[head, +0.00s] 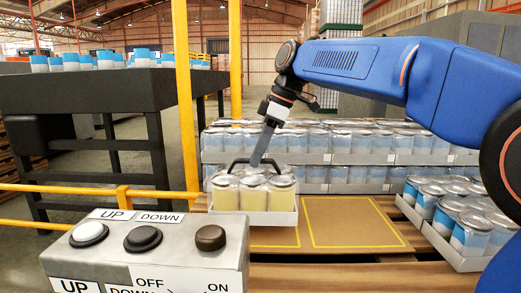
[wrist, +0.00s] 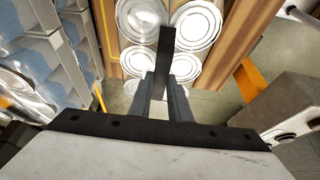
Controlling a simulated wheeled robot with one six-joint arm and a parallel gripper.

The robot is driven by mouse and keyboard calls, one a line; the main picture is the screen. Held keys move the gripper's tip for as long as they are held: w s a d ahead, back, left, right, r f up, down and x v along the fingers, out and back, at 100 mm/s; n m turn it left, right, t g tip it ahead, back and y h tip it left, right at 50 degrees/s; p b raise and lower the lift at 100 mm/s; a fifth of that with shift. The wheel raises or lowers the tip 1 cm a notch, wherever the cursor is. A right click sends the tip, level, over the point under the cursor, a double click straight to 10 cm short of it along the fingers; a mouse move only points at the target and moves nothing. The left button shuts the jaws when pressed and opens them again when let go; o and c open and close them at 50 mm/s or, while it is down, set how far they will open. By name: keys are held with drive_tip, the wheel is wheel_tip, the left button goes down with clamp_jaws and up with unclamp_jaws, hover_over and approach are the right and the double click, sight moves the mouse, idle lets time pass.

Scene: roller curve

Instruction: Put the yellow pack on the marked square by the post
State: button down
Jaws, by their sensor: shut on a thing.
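The yellow pack (head: 253,197) is a pale tray of yellow cans with silver lids and a dark handle. My gripper (head: 262,150) is above it, shut on the handle; the wrist view shows the fingers (wrist: 172,98) around the dark handle bar (wrist: 164,55), with can lids (wrist: 190,25) beneath. The pack looks upright. It overlaps a yellow-outlined square (head: 275,237) on brown board, the one nearer the yellow post (head: 187,110); its left part is hidden. I cannot tell whether the tray touches the board. A second outlined square (head: 350,222) to the right is empty.
Blue-and-white can packs are stacked behind (head: 340,155) and stand at the right (head: 460,225). A grey control box (head: 150,250) with buttons is in the left foreground. A yellow rail (head: 60,190) runs left, before a dark conveyor (head: 90,95) carrying cans.

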drive_tip(key=shift+f, duration=2.3)
drive_tip(key=c, duration=1.6)
unclamp_jaws()
drive_tip(key=shift+c, duration=0.2)
drive_tip(key=v, duration=1.2)
